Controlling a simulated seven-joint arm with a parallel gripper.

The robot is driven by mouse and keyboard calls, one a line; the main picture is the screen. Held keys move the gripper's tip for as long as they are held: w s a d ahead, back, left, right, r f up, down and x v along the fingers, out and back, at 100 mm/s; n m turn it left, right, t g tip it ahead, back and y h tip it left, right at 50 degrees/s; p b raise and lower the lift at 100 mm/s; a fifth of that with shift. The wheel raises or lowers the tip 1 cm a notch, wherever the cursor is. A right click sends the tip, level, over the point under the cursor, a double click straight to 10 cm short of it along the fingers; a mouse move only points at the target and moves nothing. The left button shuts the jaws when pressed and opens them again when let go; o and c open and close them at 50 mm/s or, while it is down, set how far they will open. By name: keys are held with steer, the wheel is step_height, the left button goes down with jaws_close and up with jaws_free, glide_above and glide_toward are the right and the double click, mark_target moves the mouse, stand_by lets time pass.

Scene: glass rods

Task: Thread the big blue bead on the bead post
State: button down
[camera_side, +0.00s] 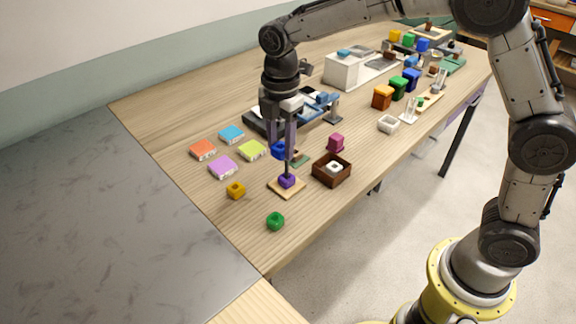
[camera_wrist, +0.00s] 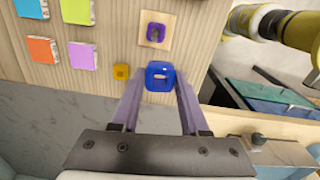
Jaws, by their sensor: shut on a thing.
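The big blue bead (camera_side: 278,149) is square with a hole. My gripper (camera_side: 281,146) is shut on it and holds it in the air. In the wrist view the blue bead (camera_wrist: 160,83) sits between the fingertips (camera_wrist: 160,78), its hole showing. The bead post (camera_side: 288,168) is a thin dark rod on a small wooden base (camera_side: 276,186), with a purple bead (camera_side: 287,181) low on it. In the side view the blue bead is beside the post's upper part; the fingers partly hide it. In the wrist view the base (camera_wrist: 146,40) and purple bead (camera_wrist: 156,32) lie beyond the blue bead.
A yellow bead (camera_side: 236,190) and a green bead (camera_side: 275,221) lie near the base. A brown box (camera_side: 320,174) with a white bead (camera_side: 335,167) stands just right. A magenta block (camera_side: 336,142) is behind it. Coloured tiles (camera_side: 222,166) lie left.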

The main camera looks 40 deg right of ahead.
mark_target(287, 174)
steer(key=d, duration=0.1)
steer(key=w+d+f, duration=0.1)
steer(key=d+m, duration=0.1)
steer(key=shift+w+d+f, duration=0.1)
steer(key=shift+w+f, duration=0.1)
steer(key=shift+w, duration=0.15)
steer(key=shift+f, duration=3.1)
steer(key=shift+c, duration=1.7)
jaws_free()
